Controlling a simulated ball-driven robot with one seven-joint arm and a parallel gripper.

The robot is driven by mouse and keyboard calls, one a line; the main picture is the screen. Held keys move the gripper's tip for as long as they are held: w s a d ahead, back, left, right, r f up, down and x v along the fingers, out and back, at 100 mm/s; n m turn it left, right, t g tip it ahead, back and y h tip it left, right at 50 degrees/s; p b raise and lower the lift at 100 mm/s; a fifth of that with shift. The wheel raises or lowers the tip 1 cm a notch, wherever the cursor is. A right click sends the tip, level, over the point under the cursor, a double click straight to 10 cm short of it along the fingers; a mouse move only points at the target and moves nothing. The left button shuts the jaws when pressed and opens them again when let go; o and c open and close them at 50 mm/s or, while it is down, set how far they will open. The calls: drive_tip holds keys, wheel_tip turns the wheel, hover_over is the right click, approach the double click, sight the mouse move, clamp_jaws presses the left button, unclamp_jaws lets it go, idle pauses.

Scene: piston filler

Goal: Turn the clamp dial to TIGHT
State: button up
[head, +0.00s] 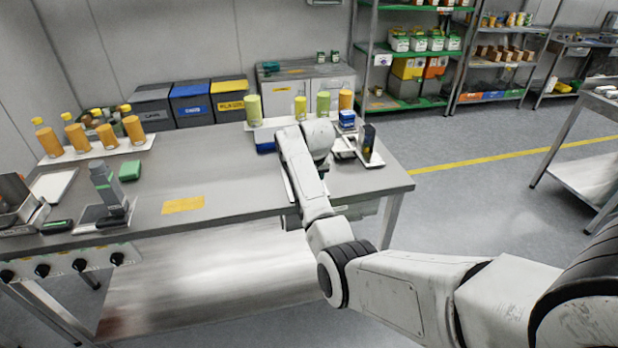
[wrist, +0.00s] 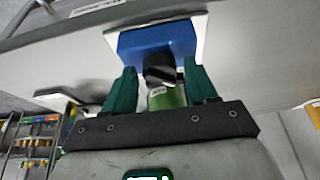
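In the wrist view a black dial (wrist: 159,71) stands on the face of a blue block (wrist: 157,40), which sits on a pale plate. My gripper (wrist: 160,66) has two green fingers spread apart, one on each side of the dial. Gaps show between the fingers and the dial, so it is not gripped. The dial's setting and any TIGHT mark cannot be read. A green cylinder (wrist: 167,98) with a small pale label shows just below the dial. In the head view a blue block (head: 265,142) shows left of my arm; my gripper is hidden there.
Green and orange containers (head: 253,109) stand at the back of the steel table (head: 235,178). Orange bottles (head: 78,138) stand on the left. Several black knobs (head: 79,265) line the left front.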

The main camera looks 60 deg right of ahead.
drive_tip(key=c, duration=0.9)
drive_tip(key=shift+m, duration=0.4)
drive_tip(key=m, duration=0.1)
drive_tip(key=m+g, duration=0.1)
drive_tip(key=m, duration=0.1)
drive_tip(key=shift+w+a+h, duration=0.1)
drive_tip(key=shift+w+h, duration=0.1)
drive_tip(key=shift+h, duration=0.2)
drive_tip(key=m+g+b, duration=0.2)
drive_tip(key=m+b, duration=0.1)
drive_tip(key=m, duration=0.2)
drive_tip(key=shift+w+f, duration=0.1)
drive_tip(key=m+g+b, duration=0.2)
drive_tip(key=m+b, duration=0.3)
drive_tip(key=shift+w+m, duration=0.15)
drive_tip(key=shift+m, duration=0.15)
drive_tip(key=m+g+y+b, duration=0.1)
drive_tip(key=m+b, duration=0.2)
drive_tip(key=shift+m, duration=0.3)
